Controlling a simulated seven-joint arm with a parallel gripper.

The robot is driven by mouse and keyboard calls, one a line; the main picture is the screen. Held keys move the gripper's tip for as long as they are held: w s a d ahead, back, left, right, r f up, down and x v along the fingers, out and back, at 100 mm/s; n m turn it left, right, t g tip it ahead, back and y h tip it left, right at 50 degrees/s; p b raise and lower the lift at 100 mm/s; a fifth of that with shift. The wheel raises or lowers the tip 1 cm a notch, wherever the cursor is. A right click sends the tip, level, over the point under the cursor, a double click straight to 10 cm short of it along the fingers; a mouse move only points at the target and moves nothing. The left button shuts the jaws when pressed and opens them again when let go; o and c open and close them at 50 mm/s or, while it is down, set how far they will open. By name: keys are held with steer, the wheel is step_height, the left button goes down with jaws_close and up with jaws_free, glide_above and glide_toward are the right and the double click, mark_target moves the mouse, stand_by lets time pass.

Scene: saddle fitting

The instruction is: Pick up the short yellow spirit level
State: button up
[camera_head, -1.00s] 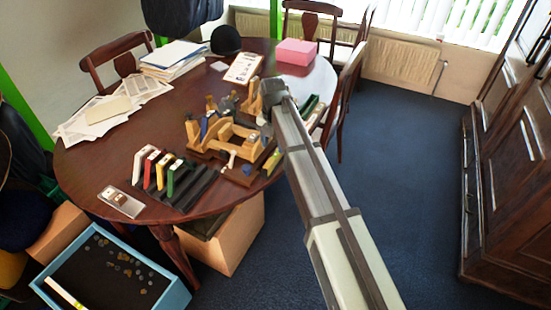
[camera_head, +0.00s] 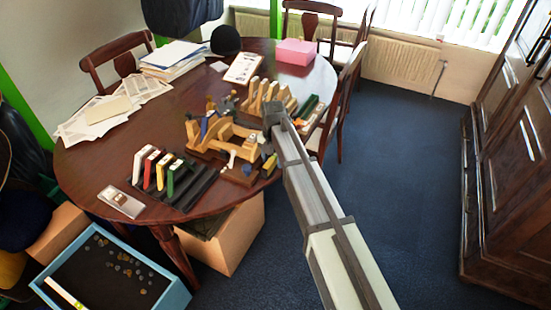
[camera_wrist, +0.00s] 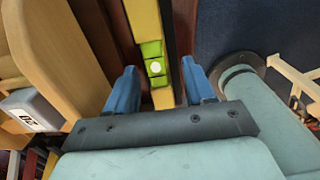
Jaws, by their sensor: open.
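The short yellow spirit level shows in the wrist view (camera_wrist: 150,25) as a narrow yellow bar with green vials. In the head view a small yellow bar (camera_head: 270,162), seemingly the same level, stands near the table's right edge. My gripper (camera_wrist: 160,86) is open, with one blue finger on each side of the level's line in the wrist view. The level looks apart from both fingers. How far it lies below the fingertips I cannot tell. In the head view my arm's end is above and near the yellow bar, and the fingers are not clear.
A wooden saddle-like frame (camera_head: 222,135) stands left of my gripper. Behind it is a rack of wooden pieces (camera_head: 268,95). A black rack (camera_head: 190,187) holds coloured bars at the front. A blue tray (camera_head: 175,297) is on the floor. Open floor lies right of the table.

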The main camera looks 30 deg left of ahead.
steer(key=shift+c, duration=0.4)
jaws_close()
steer(key=shift+r, duration=0.1)
